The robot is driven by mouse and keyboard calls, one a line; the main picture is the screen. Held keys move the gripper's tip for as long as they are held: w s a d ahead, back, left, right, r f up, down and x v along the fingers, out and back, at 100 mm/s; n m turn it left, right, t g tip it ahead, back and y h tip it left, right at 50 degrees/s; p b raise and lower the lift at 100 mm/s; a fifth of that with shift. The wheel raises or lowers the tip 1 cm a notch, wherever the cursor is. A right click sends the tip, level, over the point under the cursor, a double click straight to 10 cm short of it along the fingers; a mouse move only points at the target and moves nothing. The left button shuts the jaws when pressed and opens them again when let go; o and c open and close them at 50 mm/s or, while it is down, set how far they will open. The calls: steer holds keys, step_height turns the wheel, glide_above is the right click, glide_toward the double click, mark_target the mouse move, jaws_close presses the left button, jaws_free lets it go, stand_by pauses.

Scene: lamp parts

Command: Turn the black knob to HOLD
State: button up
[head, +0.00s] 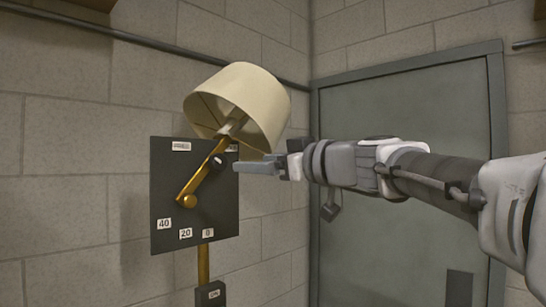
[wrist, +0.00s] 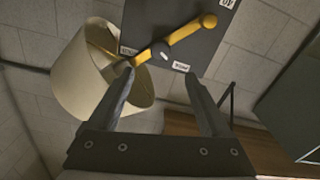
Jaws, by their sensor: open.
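The black knob (head: 218,162) is on the dark panel (head: 168,200), close to the brass lamp arm (head: 205,182). In the wrist view the knob (wrist: 162,54) bears a small white mark and lies just beyond and between my fingertips. My gripper (head: 238,166) is open and points at the knob from the right. In the wrist view the gripper (wrist: 158,78) is empty, its two fingers spread. Small white labels sit at the panel's top left (head: 181,146) and top right (head: 232,148), too small to read surely. I cannot tell which label the knob's mark points to.
A cream lampshade (head: 262,100) hangs above the panel, close over my fingers. Labels 40 (head: 164,224), 20 (head: 186,234) and 0 (head: 208,233) run along the panel's bottom. A small dark box (head: 211,294) is below on a brass post. A grey door (head: 410,235) stands at right.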

mark_target(222, 163)
steer(key=p+x, duration=0.4)
steer(key=x, duration=0.6)
steer(key=shift+a+r, duration=0.15)
steer(key=shift+a, duration=0.05)
steer(key=shift+x, duration=0.85)
steer(key=shift+d, duration=0.1)
jaws_close()
